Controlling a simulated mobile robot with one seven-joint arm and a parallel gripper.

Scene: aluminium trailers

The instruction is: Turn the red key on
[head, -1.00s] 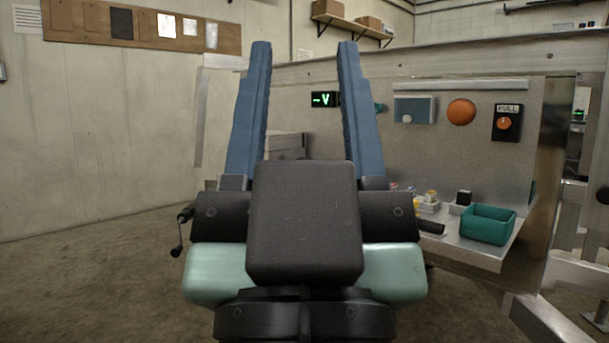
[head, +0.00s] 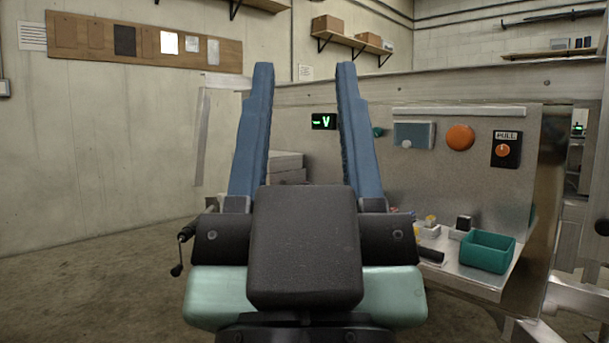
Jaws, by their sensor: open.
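I do not make out a red key in the head view. My gripper (head: 304,66) is open and empty, its two blue fingers pointing up and apart. It stands in front of the metal panel (head: 463,190), and its right finger hides part of the panel's left side. The panel bears a round orange button (head: 460,137), a black plate marked PULL with an orange-red knob (head: 503,150), and a grey-blue box (head: 414,135). A small teal part (head: 378,132) shows just beside the right finger. A dark display with a green V (head: 323,121) shows between the fingers.
A metal shelf (head: 472,277) under the panel carries a green bin (head: 487,251), a small black block (head: 463,223) and other small items. A metal frame stands at the right edge. Grey stacked boxes (head: 286,167) stand behind the gripper. The floor at left is clear.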

